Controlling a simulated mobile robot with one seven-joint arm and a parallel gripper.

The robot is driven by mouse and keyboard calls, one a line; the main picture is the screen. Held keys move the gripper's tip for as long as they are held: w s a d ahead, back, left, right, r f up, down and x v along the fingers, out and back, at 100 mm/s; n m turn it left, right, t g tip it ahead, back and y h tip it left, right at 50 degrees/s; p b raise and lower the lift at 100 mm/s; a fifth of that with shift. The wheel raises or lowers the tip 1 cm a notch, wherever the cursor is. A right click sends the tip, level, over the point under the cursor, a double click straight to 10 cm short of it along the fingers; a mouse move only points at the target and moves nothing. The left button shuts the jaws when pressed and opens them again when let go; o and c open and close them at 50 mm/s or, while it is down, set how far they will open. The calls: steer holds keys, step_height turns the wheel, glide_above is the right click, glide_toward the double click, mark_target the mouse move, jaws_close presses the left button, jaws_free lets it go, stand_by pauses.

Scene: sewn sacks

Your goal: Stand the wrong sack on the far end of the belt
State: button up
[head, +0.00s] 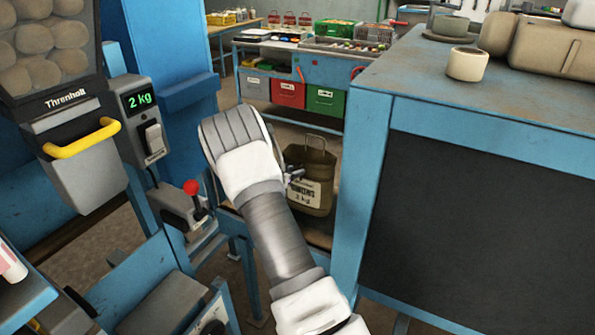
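An olive-brown sack (318,168) with a handle on top stands upright beyond my arm. Its white label ends in "2 kg"; the word above is partly covered and hard to read. It stands on a brown surface (320,238) in a blue frame; I cannot tell if this is the belt. My arm rises from the bottom and bends over left of the sack. A small dark part of my gripper (293,177) shows at the sack's left edge. The rest is hidden behind my arm, so its fingers and any contact with the sack cannot be made out.
At left, a hopper (60,120) marked "Threnholt" has a yellow handle, a "2 kg" display (139,100) and a red-knobbed lever (193,190). A tall blue-framed bench (470,95) stands close on the right. A workbench with coloured bins (289,93) is behind.

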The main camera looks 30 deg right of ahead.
steer(key=s+a+r+n+t+y, duration=0.1)
steer(key=s+a+r+n+y, duration=0.2)
steer(key=a+r, duration=0.5)
steer(key=s+a+r+n+t+y, duration=0.15)
steer(key=s+a+r+y, duration=0.25)
steer(key=a+r, duration=0.4)
steer(key=s+a+r+n+t+y, duration=0.1)
steer(key=s+a+r+n+y, duration=0.2)
steer(key=a+r, duration=0.5)
steer(key=s+a+r+n+g+y, duration=0.1)
steer(key=s+a+y, duration=0.15)
steer(key=s, duration=0.45)
steer(key=s+a+n+g+y, duration=0.15)
steer(key=s+a, duration=0.25)
steer(key=s, duration=0.4)
steer(key=s+d+f+n+g+h, duration=0.1)
steer(key=s+f+n+g+h, duration=0.1)
steer(key=s, duration=1.3)
steer(key=shift+d, duration=0.35)
